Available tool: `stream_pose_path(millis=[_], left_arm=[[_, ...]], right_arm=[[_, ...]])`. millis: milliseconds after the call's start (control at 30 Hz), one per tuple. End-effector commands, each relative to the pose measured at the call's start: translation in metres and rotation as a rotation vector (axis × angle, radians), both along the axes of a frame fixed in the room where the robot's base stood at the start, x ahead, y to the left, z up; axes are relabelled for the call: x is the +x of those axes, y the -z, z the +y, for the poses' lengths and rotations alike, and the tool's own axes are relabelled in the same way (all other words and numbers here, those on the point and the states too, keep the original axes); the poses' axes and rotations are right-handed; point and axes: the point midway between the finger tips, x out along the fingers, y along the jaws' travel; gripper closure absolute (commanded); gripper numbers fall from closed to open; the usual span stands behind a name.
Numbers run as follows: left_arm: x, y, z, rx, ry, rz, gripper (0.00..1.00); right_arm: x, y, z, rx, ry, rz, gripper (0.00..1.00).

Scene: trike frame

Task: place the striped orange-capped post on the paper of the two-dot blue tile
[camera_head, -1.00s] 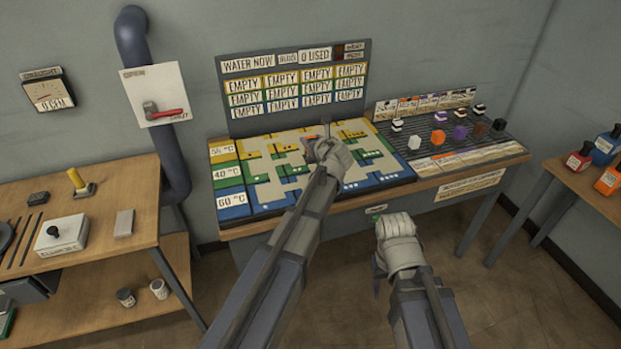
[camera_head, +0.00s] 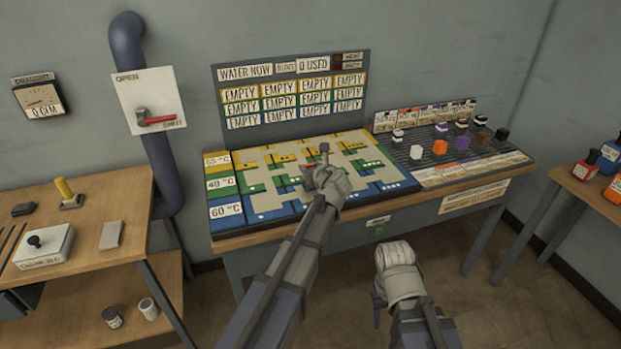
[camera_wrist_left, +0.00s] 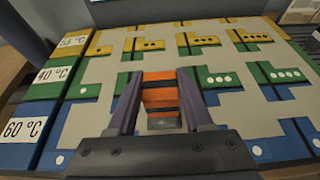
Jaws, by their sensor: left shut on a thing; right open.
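My left gripper (camera_wrist_left: 160,104) is shut on the striped post (camera_wrist_left: 161,98), which shows orange and dark bands in the left wrist view. In the head view the same gripper (camera_head: 317,180) is over the middle of the tile board (camera_head: 258,192), and the hand hides much of the post. In the left wrist view the blue tile row runs along the near side; a three-dot blue tile (camera_wrist_left: 262,150) shows at right. The two-dot blue tile is hidden behind my gripper there. My right gripper (camera_head: 395,255) is open and empty in front of the table.
A dark rack (camera_head: 455,155) with several small coloured blocks stands right of the board. An upright panel (camera_head: 290,85) with EMPTY labels rises behind the board. A side table (camera_head: 85,225) is at left, and another with bottles (camera_head: 590,165) at right.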

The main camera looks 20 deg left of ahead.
Motion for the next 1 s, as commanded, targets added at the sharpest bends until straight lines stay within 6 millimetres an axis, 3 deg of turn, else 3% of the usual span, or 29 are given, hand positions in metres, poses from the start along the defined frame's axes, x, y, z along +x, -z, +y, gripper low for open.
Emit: stream_pose_path(millis=[33,133,567,600,867,1000], left_arm=[[0.0,0.013,0.0,0.0,0.0,0.0,1.0],[0.0,0.024,0.0,0.0,0.0,0.0,1.0],[0.0,0.027,0.0,0.0,0.0,0.0,1.0],[0.0,0.027,0.0,0.0,0.0,0.0,0.48],[0.0,0.026,0.0,0.0,0.0,0.0,0.19],[0.0,0.026,0.0,0.0,0.0,0.0,0.19]], right_arm=[[0.0,0.014,0.0,0.0,0.0,0.0,0.5],[0.0,0.024,0.0,0.0,0.0,0.0,0.5],[0.0,0.027,0.0,0.0,0.0,0.0,0.5],[0.0,0.027,0.0,0.0,0.0,0.0,0.5],[0.0,0.026,0.0,0.0,0.0,0.0,0.5],[0.0,0.026,0.0,0.0,0.0,0.0,0.5]])
